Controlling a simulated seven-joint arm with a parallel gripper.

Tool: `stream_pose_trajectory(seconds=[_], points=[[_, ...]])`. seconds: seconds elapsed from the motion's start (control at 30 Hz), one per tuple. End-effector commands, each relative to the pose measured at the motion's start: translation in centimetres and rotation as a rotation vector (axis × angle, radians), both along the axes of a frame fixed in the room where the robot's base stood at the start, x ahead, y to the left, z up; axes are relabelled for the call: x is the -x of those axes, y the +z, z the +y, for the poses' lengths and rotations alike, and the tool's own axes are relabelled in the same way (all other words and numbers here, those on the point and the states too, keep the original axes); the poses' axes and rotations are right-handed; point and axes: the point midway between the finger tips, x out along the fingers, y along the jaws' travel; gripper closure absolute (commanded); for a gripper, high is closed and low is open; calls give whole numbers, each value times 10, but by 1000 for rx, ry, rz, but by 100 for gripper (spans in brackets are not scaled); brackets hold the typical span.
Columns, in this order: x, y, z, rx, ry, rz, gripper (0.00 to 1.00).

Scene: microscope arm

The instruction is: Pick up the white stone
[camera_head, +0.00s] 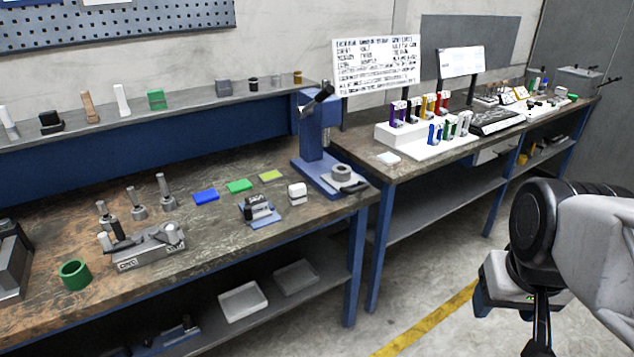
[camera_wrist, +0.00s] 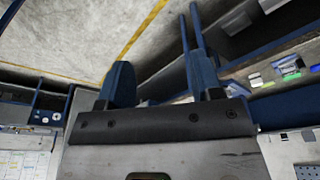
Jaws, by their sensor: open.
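A small white block (camera_head: 297,193) sits on the left workbench, right of the yellow-green pad and left of the blue press. I cannot tell for certain which of these is the white stone. My gripper (camera_wrist: 160,75) is open and empty in the wrist view, its blue fingers apart above the floor. In the head view my gripper hangs at the right, over the aisle and far from both pale pieces; its fingers are mostly hidden there.
The blue press (camera_head: 318,150) stands at the left bench's right end. A blue pad (camera_head: 206,196), green pad (camera_head: 239,186) and yellow-green pad (camera_head: 271,176) lie nearby. A small blue-based fixture (camera_head: 260,210) stands just left of the block. A white stepped rack (camera_head: 425,138) holds coloured pieces.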

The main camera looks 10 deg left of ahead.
Motion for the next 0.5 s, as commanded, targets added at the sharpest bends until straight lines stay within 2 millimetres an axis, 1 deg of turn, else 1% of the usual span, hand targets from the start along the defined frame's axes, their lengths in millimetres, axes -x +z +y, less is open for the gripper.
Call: stream_pose_trajectory(seconds=[0.03, 0.17, 0.5], points=[[-9, 4, 2, 4, 25, 3, 40], [-34, 13, 9, 18, 108, 13, 40], [-114, 35, 36, 60, 365, 40, 40]])
